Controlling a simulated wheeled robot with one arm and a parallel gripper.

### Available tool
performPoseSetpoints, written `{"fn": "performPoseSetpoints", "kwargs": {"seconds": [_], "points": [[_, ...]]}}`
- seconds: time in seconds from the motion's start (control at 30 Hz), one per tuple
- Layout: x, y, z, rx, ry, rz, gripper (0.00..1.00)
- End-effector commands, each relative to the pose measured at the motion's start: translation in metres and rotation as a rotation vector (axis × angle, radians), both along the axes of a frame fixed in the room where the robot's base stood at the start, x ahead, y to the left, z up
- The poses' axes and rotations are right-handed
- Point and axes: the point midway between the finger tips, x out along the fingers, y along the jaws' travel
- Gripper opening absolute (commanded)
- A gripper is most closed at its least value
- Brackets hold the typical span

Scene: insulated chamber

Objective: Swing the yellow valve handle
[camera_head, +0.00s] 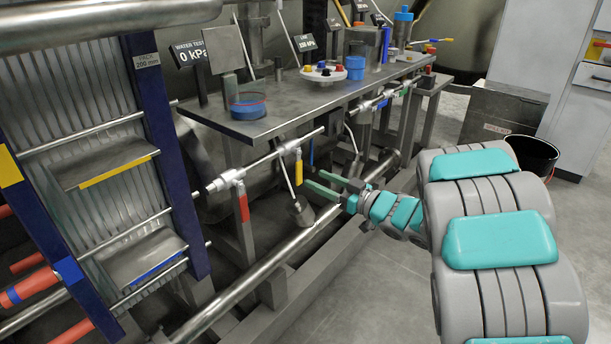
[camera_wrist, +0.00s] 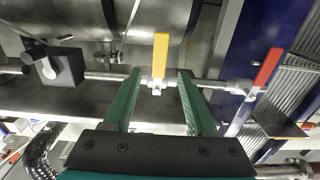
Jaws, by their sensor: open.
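The yellow valve handle (camera_wrist: 160,54) is on a horizontal pipe and shows in the wrist view between the lines of my two fingers. In the head view the yellow handle (camera_head: 299,168) hangs below the pipe under the bench. My gripper (camera_head: 322,183) is open, with its green fingers pointing at the valve from the right. In the wrist view my gripper (camera_wrist: 159,76) has nothing held between its fingers. The handle's tip extends past the fingertips in that picture, and I cannot tell whether they touch it.
A red valve handle (camera_head: 243,202) is on the same pipe to the left, and a blue one (camera_head: 311,152) is just right of the yellow one. The metal bench (camera_head: 280,118) is above. A thick rail (camera_head: 250,280) runs below. Open floor (camera_head: 370,290) lies in front.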

Motion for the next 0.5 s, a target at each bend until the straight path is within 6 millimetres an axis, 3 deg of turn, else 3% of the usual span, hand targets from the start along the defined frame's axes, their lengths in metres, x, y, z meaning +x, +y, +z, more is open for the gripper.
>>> {"fn": "performPoseSetpoints", "kwargs": {"seconds": [0.5], "points": [[0.041, 0.054, 0.0, -0.001, -0.002, 0.002, 0.57]]}}
